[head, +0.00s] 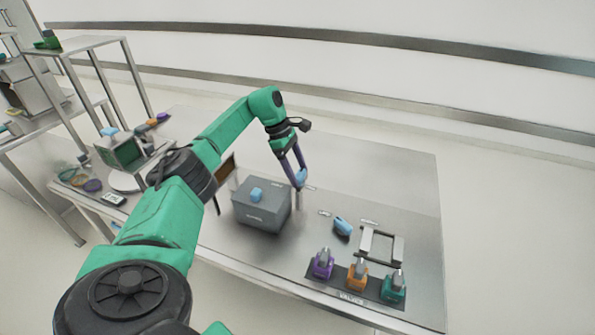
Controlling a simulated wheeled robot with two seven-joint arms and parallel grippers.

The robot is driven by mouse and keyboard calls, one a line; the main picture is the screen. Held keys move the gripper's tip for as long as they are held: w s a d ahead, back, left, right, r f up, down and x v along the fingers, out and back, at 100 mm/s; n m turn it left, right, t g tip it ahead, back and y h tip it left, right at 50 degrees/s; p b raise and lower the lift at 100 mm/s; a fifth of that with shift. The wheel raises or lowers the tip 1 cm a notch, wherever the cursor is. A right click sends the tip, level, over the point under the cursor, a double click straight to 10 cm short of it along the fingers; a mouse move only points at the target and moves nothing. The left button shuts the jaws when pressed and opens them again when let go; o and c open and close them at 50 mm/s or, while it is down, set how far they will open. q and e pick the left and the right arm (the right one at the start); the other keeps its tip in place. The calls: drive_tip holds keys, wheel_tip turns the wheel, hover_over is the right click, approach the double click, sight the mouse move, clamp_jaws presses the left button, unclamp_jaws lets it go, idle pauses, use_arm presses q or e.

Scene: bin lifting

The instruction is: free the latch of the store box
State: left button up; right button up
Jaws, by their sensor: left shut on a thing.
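The store box (262,210) is a grey closed box with lettering on its front and a small light-blue knob (256,194) on its lid. It stands on the steel table. My left gripper (299,181) reaches down from above at the box's right edge. Its fingers are shut on a small light-blue piece (301,175), with a thin grey upright below it. I cannot tell whether this piece is the latch, or whether it touches the box. My right gripper is not in view.
Purple (322,265), orange (358,275) and green (393,286) valves stand on a dark strip at the table's front. A blue tool (342,227) and a grey frame (380,245) lie right of the box. A shelf rack (88,42) stands left. The table's back right is clear.

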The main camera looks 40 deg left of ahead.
use_arm(q)
drive_tip(key=shift+r, duration=0.15)
drive_tip(key=o, duration=1.3)
drive_tip(key=shift+a+r, duration=0.2)
drive_tip(key=shift+r, duration=0.1)
drive_tip(key=v, duration=1.3)
drive_tip(key=shift+r, duration=0.4)
drive_tip(key=shift+s+a, duration=0.1)
drive_tip(key=shift+a, duration=0.05)
